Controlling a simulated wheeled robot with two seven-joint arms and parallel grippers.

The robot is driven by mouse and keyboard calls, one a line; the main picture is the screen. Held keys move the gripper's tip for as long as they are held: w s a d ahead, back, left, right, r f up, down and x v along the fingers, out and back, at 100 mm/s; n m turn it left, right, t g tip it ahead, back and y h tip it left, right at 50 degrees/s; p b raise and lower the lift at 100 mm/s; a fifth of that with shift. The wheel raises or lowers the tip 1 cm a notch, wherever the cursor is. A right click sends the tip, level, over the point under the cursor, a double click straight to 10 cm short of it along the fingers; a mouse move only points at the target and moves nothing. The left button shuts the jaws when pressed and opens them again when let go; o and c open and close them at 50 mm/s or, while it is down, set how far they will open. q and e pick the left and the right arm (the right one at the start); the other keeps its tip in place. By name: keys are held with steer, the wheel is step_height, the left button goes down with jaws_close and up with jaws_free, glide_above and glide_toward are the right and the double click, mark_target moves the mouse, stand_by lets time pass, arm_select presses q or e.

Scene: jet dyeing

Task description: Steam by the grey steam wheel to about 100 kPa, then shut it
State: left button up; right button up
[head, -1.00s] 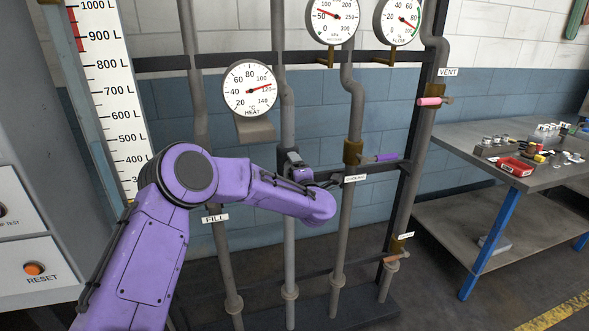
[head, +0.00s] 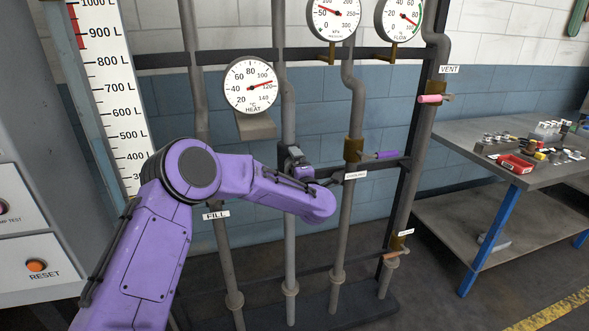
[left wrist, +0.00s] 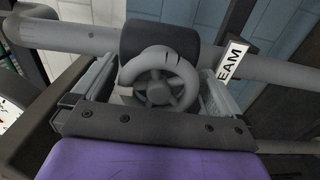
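The grey steam wheel (left wrist: 158,86) sits on its pipe in the left wrist view, beside a partly hidden label ending in "EAM" (left wrist: 231,62). My left gripper (left wrist: 158,95) has one finger on each side of the wheel, and both appear to touch its rim. In the head view my left gripper (head: 300,165) is at the pipes, and my purple arm hides most of the wheel. The pressure gauge (head: 335,16), cut off at the top, has its needle between 50 and 100 kPa, roughly 75. My right gripper is not in view.
The heat gauge (head: 250,87) reads roughly 110 °C. The flow gauge (head: 400,16) is at the top. A purple cooling handle (head: 386,155) and a pink vent handle (head: 429,99) stand right of my gripper. A workbench (head: 455,135) with small items is at right.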

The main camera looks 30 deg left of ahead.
arm_select(q)
steer(key=b+v, duration=0.2)
steer(key=v, duration=0.8)
steer(key=shift+s+d+b, duration=0.15)
steer(key=shift+s+b, duration=0.1)
steer(key=shift+b, duration=0.05)
